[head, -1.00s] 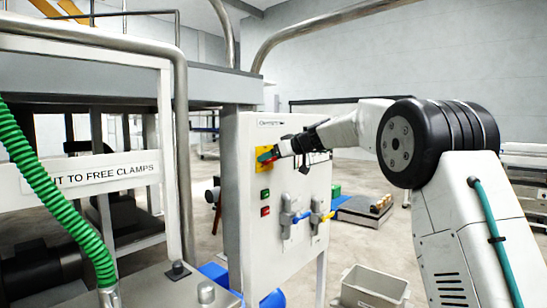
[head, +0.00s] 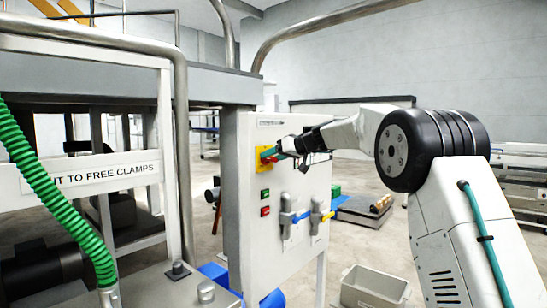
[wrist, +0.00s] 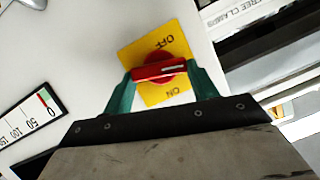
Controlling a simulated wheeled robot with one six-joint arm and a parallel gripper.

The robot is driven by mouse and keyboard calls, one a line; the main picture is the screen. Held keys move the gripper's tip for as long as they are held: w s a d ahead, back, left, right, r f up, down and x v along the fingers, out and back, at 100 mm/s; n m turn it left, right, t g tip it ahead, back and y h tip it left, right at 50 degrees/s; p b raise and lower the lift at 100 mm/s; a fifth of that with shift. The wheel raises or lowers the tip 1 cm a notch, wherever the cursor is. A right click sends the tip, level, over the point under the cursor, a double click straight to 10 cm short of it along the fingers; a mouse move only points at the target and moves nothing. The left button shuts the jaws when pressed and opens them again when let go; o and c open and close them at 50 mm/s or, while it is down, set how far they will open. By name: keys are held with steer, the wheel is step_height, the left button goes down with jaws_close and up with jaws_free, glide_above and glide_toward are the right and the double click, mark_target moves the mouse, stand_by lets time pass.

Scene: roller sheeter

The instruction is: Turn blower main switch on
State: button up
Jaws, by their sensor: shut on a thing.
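The blower main switch is a red rotary handle (head: 267,153) on a yellow plate (head: 260,165) at the upper left of the white control panel (head: 255,225). The wrist view shows the red handle (wrist: 160,71) lying nearly crosswise between my teal fingertips. The yellow plate (wrist: 178,50) carries OFF above the handle and ON below it in that view, with the lettering upside down. My gripper (wrist: 163,75) is shut on the handle, one finger at each end. My gripper (head: 277,151) partly hides the switch in the head view.
Below the switch are a green button (head: 265,194) and a red button (head: 265,211). Valves with a blue handle (head: 301,217) and a yellow handle (head: 327,216) stick out lower right. A gauge scale (wrist: 30,125) is left in the wrist view. A grey bin (head: 372,288) stands on the floor.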

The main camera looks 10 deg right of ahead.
steer(key=shift+w+d+f+m+g+y, duration=0.2)
steer(key=shift+m+y, duration=0.8)
steer(key=shift+m, duration=0.9)
steer(key=shift+d+f+m+y, duration=0.15)
steer(key=shift+f+m+y, duration=0.15)
steer(key=shift+m+y, duration=1.15)
steer(key=shift+w+d+f+m+g+y, duration=0.2)
steer(key=shift+m+y, duration=0.35)
steer(key=shift+m, duration=1.8)
steer(key=shift+s, duration=0.1)
steer(key=o, duration=1)
steer(key=shift+a, duration=0.1)
steer(key=v, duration=0.8)
steer(key=shift+f, duration=0.15)
